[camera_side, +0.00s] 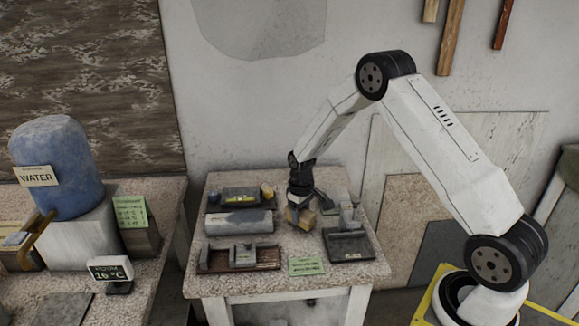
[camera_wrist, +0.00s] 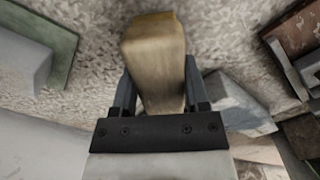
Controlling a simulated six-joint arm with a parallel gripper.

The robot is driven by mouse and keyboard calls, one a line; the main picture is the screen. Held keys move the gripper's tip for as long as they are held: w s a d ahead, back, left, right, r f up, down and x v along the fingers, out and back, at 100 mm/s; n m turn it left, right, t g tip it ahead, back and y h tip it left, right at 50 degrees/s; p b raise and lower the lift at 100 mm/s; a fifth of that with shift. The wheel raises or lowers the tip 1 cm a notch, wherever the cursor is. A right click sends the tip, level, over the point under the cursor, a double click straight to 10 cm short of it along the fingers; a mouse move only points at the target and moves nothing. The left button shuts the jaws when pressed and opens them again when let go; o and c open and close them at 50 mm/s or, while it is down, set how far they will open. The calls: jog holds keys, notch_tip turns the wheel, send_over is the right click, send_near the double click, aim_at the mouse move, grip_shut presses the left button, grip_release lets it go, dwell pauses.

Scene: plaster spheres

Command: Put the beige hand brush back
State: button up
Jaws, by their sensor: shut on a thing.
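The beige hand brush (camera_side: 303,218) is in my gripper (camera_side: 299,203), above the middle of the speckled work table (camera_side: 215,290). I cannot tell whether its lower end touches the table. In the wrist view the brush (camera_wrist: 153,60) is a long beige block between the two fingers of my gripper (camera_wrist: 158,80). The fingers press on its sides, and its far end points away from the camera. Its bristles cannot be made out.
A dark tray (camera_side: 347,258) with grey parts stands to the right. A brown tray (camera_side: 266,266) lies front left, with a grey block (camera_side: 240,222) and a dark tray (camera_side: 213,208) behind it. A green note (camera_side: 306,265) lies at the front edge.

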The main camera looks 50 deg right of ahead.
jog(key=shift+f, duration=0.6)
jog(key=shift+f, duration=0.15)
jog(key=o, duration=1.1)
jog(key=shift+o, duration=0.2)
jog(key=shift+r, duration=0.2)
notch_tip(320, 180, up, 12)
